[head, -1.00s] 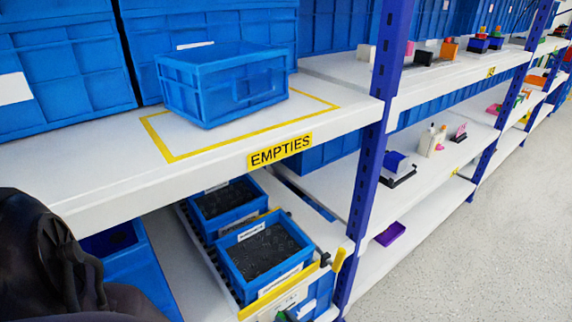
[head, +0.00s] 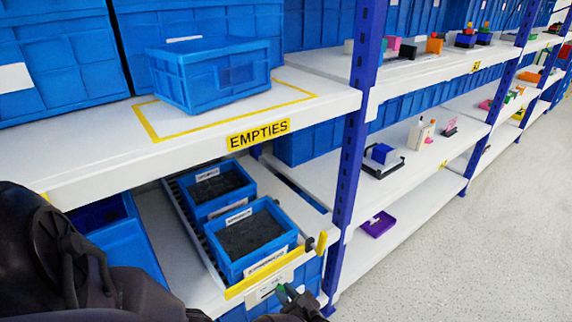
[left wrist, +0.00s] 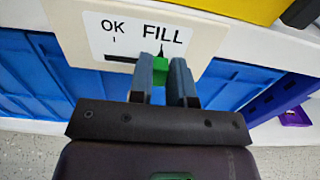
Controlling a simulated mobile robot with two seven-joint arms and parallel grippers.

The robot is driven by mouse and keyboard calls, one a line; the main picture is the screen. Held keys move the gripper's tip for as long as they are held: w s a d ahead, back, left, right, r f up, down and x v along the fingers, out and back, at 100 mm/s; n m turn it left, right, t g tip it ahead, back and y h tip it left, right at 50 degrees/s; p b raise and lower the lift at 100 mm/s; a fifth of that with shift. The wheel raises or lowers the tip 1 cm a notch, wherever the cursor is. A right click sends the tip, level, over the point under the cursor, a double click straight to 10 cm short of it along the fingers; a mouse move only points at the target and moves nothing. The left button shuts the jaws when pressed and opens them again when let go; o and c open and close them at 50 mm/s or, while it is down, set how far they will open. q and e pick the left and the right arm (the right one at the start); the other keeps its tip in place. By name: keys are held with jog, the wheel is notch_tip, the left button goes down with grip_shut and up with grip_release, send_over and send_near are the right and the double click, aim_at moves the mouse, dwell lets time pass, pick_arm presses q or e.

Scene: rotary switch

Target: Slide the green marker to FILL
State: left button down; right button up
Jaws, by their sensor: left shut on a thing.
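The green marker (left wrist: 160,72) is between the two fingers of my left gripper (left wrist: 161,78), which is shut on it. It sits at the slot of a white label plate (left wrist: 110,38) printed OK on the left and FILL on the right. The marker is below the word FILL, roughly under its tick; the dark slot shows to its left. The fingers hide part of the slot. In the head view, the left gripper (head: 287,298) is low at the shelf front, beside the small plate (head: 264,290). My right gripper is not in view.
A blue upright (head: 348,170) stands to the right. An empty blue crate (head: 212,75) is on the EMPTIES shelf.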

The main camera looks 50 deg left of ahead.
pick_arm(q)
jog(key=shift+w, duration=0.2)
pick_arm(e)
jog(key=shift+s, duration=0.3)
pick_arm(q)
jog(key=c, duration=1)
grip_release()
jog(key=shift+c, duration=0.2)
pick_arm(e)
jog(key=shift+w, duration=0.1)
pick_arm(q)
jog(key=shift+d, duration=0.45)
jog(key=d, duration=1)
jog(key=shift+s+p, duration=0.45)
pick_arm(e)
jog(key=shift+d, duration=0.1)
pick_arm(q)
jog(key=shift+r, duration=0.1)
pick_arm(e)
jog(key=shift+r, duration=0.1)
